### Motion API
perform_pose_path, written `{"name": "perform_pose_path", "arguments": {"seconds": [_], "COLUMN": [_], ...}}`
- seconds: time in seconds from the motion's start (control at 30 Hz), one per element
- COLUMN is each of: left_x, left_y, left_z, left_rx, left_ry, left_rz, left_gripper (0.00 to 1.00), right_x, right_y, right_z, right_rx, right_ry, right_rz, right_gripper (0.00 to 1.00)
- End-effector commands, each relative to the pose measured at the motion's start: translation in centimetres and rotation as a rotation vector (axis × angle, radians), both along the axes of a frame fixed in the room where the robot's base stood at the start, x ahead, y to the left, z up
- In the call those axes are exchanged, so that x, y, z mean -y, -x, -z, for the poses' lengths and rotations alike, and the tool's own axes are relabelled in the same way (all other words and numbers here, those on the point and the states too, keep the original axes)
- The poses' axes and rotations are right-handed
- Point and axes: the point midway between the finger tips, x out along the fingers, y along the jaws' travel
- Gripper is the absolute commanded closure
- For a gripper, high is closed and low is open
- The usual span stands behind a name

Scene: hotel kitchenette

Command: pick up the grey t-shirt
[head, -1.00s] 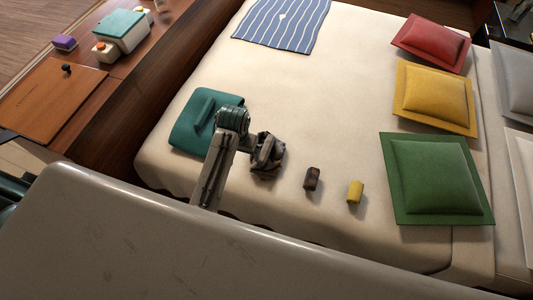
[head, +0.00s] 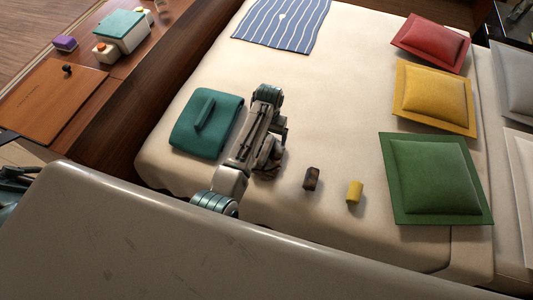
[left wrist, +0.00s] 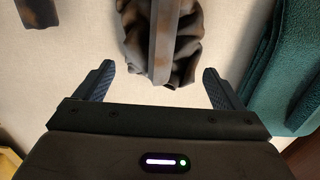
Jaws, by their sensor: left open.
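The grey t-shirt (head: 267,174) is a crumpled dark grey-brown bundle on the bed, partly hidden under my left gripper in the head view. In the left wrist view the t-shirt (left wrist: 186,48) lies at top centre, with a straight upright ridge across its middle. My left gripper (head: 274,152) is over or close beside it. In the left wrist view the gripper (left wrist: 157,78) is open, its fingers spread wide, with nothing between them but pale bedcover. The t-shirt lies ahead of the fingertips. I cannot tell the height gap. My right gripper is not in view.
A folded teal cloth (head: 207,123) lies left of the t-shirt and shows close to the right finger in the wrist view (left wrist: 285,80). A small brown roll (head: 311,179) and yellow roll (head: 355,192) lie to the right. Cushions are farther right; mid-bed is clear.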

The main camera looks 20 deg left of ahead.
Motion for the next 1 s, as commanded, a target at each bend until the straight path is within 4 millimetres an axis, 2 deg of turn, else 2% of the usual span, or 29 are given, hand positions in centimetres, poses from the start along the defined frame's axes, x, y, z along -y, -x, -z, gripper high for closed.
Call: {"name": "perform_pose_path", "arguments": {"seconds": [0.13,0.33,1.0], "left_x": [0.0,0.0,0.0], "left_y": [0.9,0.9,0.9], "left_z": [2.0,4.3,4.8], "left_rx": [-0.004,-0.001,0.000], "left_ry": [-0.001,-0.001,0.000], "left_rz": [0.000,0.000,0.000], "left_gripper": [0.10,0.10,0.10], "right_x": [0.0,0.1,0.4], "right_y": [0.0,0.0,0.0], "right_z": [-1.0,-1.0,-1.3], "right_rx": [0.000,-0.001,0.000], "right_ry": [0.000,0.001,0.004], "right_rz": [0.000,0.000,-0.002], "right_gripper": [0.64,0.64,0.64]}}
